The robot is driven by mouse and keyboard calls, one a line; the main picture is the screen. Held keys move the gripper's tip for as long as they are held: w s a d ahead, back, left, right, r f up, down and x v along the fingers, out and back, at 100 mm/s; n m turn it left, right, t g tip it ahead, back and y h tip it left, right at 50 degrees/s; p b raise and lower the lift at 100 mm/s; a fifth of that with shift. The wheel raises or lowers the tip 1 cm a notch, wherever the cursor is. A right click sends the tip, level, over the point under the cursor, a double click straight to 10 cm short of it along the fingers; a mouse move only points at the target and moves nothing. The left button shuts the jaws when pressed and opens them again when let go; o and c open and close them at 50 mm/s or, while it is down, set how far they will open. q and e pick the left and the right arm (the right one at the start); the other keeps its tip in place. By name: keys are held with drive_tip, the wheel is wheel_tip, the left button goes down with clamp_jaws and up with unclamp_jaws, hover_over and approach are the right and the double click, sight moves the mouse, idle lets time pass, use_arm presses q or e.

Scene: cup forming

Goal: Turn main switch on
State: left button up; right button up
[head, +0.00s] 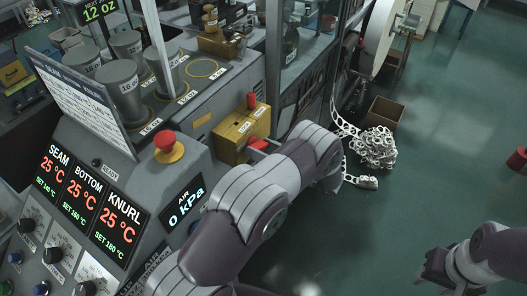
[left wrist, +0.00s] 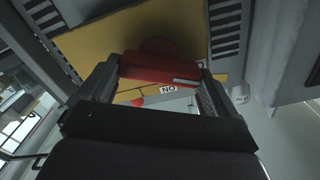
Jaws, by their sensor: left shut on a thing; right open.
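The main switch is a yellow box (head: 240,130) on the side of the grey machine, with a red handle (head: 258,144) low on its front. In the left wrist view the red handle (left wrist: 160,70) lies across between the fingers of my left gripper (left wrist: 160,76), which is shut on it. The yellow plate (left wrist: 130,40) fills the space behind. A white label (left wrist: 168,89) with the letters N and O shows just below the handle. In the head view my left arm hides most of that gripper. My right gripper (head: 437,270) is open and empty, low at the right, far from the switch.
A red mushroom button (head: 168,148) and lit temperature displays (head: 90,205) are on the panel at left. A cardboard box (head: 385,112) and a heap of white chain-like scrap (head: 372,148) are on the green floor. The floor at right is mostly clear.

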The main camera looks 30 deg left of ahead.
use_arm(q)
drive_tip(key=m, duration=0.5)
drive_tip(key=shift+w+r+m, duration=0.2)
drive_tip(key=shift+w+m, duration=0.05)
drive_tip(key=shift+m, duration=0.05)
drive_tip(key=m, duration=0.3)
drive_tip(key=shift+w, duration=0.1)
drive_tip(key=shift+m, duration=2)
drive_tip(key=shift+w, duration=0.1)
drive_tip(key=o, duration=0.7)
drive_tip(key=shift+o, duration=0.2)
drive_tip(key=shift+f, duration=0.3)
